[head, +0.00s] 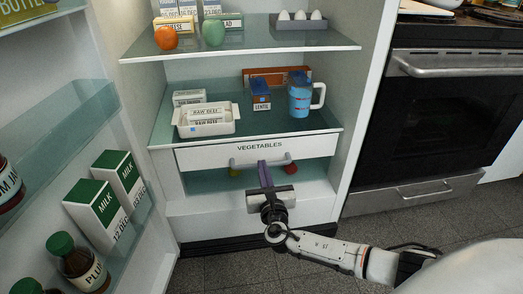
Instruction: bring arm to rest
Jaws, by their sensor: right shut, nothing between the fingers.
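My right gripper (264,176) is in the head view, in front of the vegetables drawer (205,158) at the bottom of an open fridge. Its arm comes in from the lower right. Its fingers are shut and hold nothing. My left gripper is not in view.
The fridge door, with milk cartons (97,208) and bottles, stands open at the left. Fridge shelves hold a white container (206,120), a blue mug (300,97) and eggs. A stove (450,110) stands at the right. Floor (225,272) shows below the fridge.

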